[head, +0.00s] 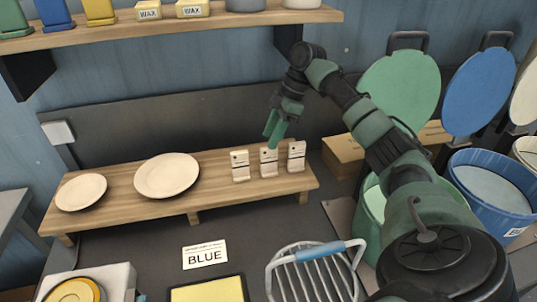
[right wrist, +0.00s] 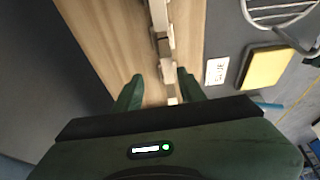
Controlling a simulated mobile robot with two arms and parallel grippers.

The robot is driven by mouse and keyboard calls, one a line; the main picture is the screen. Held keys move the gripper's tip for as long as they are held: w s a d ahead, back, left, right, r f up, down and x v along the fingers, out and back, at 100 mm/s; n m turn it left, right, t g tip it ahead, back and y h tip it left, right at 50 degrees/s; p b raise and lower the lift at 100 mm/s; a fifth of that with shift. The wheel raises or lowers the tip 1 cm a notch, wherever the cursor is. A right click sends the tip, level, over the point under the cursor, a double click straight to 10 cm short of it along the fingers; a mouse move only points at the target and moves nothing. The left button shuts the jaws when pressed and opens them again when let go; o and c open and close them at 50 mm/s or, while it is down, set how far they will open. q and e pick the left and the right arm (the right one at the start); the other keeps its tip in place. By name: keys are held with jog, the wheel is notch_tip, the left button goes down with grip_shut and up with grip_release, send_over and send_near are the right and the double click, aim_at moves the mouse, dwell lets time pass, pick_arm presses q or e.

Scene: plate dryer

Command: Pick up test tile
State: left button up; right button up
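Three small cream test tiles stand upright in a row on the wooden riser (head: 110,205): a left tile (head: 239,166), a middle tile (head: 268,163) and a right tile (head: 296,156). Each has a dark dot and a dark band. My right gripper (head: 271,137) is open and points down just above the middle tile, apparently not touching it. In the right wrist view, the fingers (right wrist: 160,90) are spread wide, with the row of tiles seen from above between and beyond them. Nothing is held. My left gripper is not in view.
Two white plates (head: 166,175) lie on the riser's left half. A wire basket with a blue handle (head: 320,251), a BLUE card (head: 205,255) and a yellow pad (head: 207,291) lie in front. Lidded green and blue buckets (head: 492,190) stand at right. A shelf (head: 180,27) hangs above.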

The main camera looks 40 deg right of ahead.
jog(key=p, duration=0.2)
send_over(265, 171)
jog(key=f, duration=0.6)
jog(key=shift+w+d, duration=0.15)
jog(key=shift+d, duration=0.25)
jog(key=shift+w+a+f, duration=0.1)
jog(key=shift+w+f, duration=0.05)
jog(key=shift+f, duration=0.3)
grip_shut()
